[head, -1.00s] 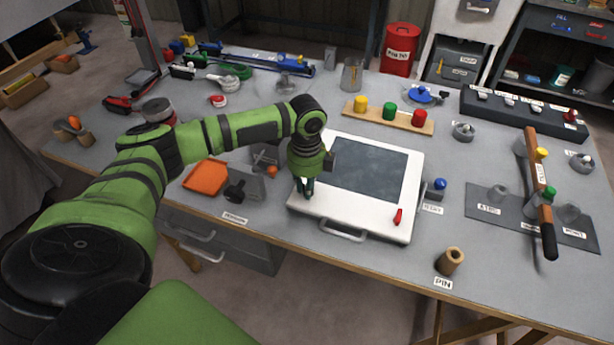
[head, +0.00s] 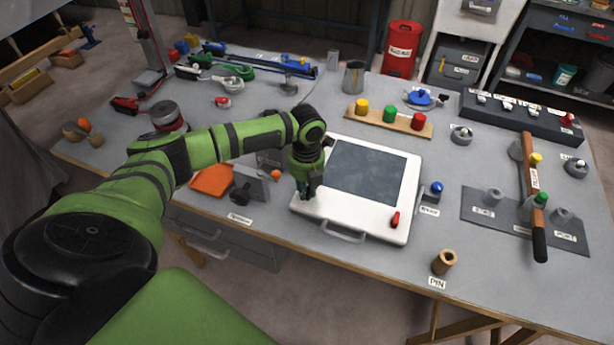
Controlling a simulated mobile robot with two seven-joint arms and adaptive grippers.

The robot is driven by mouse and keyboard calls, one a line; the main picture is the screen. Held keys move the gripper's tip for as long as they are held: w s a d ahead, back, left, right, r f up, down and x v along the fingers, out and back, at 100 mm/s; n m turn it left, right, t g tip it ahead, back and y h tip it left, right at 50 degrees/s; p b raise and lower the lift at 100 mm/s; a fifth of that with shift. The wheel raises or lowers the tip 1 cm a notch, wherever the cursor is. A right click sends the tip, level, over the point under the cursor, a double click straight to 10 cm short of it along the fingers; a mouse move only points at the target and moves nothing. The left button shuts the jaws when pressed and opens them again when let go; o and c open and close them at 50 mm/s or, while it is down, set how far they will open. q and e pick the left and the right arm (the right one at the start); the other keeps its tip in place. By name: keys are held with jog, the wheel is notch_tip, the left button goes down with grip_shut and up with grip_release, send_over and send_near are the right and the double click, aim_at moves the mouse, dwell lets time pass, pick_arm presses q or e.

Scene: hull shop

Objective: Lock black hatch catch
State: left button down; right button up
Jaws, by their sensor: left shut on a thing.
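The white hatch (head: 384,226) with a dark window (head: 367,172) lies flat on the bench, its metal handle (head: 343,233) facing me. A red catch (head: 395,220) sits on its front right corner. My left gripper (head: 307,192) points down at the front left corner of the hatch and is shut there on the black catch. The fingers and wrist hide the catch, so its angle cannot be told. My right gripper is not in view.
An orange tray (head: 211,180) and a grey bracket with a black knob (head: 241,192) stand left of the hatch. A small blue-knobbed part (head: 436,188) is close to its right side. A brown pin (head: 444,262) stands at the front right. The bench between is clear.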

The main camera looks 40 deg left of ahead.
pick_arm(q)
jog(key=shift+m, duration=1.2)
jog(key=c, duration=1.1)
grip_release()
jog(key=shift+c, duration=0.2)
jog(key=shift+r, duration=0.1)
notch_tip(320, 180, up, 12)
